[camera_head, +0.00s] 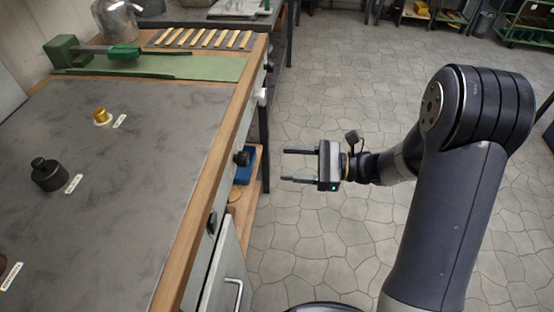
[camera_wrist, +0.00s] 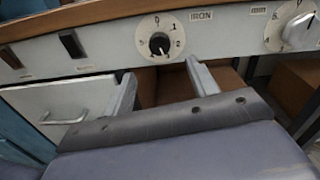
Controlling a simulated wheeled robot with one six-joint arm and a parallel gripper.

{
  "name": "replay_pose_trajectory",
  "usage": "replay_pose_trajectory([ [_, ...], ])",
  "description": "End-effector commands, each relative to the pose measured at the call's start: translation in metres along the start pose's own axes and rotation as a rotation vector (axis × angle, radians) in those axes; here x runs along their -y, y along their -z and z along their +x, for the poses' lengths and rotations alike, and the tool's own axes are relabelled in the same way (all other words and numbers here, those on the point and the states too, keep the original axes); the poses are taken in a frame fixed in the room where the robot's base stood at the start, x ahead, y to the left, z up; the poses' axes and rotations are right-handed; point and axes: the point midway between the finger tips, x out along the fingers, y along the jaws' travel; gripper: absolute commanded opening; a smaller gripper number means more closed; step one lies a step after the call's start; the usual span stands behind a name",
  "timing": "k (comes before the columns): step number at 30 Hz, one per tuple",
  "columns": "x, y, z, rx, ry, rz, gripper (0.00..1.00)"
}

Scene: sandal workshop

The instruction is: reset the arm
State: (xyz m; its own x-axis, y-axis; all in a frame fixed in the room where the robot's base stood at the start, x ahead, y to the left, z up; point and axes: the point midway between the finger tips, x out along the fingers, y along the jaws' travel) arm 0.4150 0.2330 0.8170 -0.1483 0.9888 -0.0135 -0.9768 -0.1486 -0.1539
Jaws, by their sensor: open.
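My gripper (camera_head: 300,166) is open and empty in the head view. It hangs over the floor to the right of the workbench, with its two fingers pointing left at the bench's front. My arm reaches in from the right side. In the wrist view the two fingers of my gripper (camera_wrist: 160,88) are spread apart. Nothing is between them. Beyond them is the bench's front panel (camera_wrist: 110,45) with a black dial (camera_wrist: 160,44) near a label reading IRON.
The workbench top (camera_head: 130,180) holds a brass piece (camera_head: 101,115), a black knobbed weight (camera_head: 48,174) and a green mat (camera_head: 205,68). A door handle (camera_head: 235,292) sticks out below. The stone floor (camera_head: 310,240) around my gripper is clear. A green cart (camera_head: 525,35) stands far right.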

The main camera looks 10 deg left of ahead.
Motion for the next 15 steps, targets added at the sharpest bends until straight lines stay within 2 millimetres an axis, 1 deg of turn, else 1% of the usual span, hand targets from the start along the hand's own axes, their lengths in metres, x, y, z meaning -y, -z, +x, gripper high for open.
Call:
replay_pose_trajectory([
  [1,0.0003,-0.0001,-0.0036,0.000,0.001,0.000,0.56],
  [5,0.0000,-0.0002,-0.0076,0.001,0.000,0.000,0.56],
  [15,-0.0002,-0.0001,-0.0059,0.001,-0.001,0.000,0.56],
])
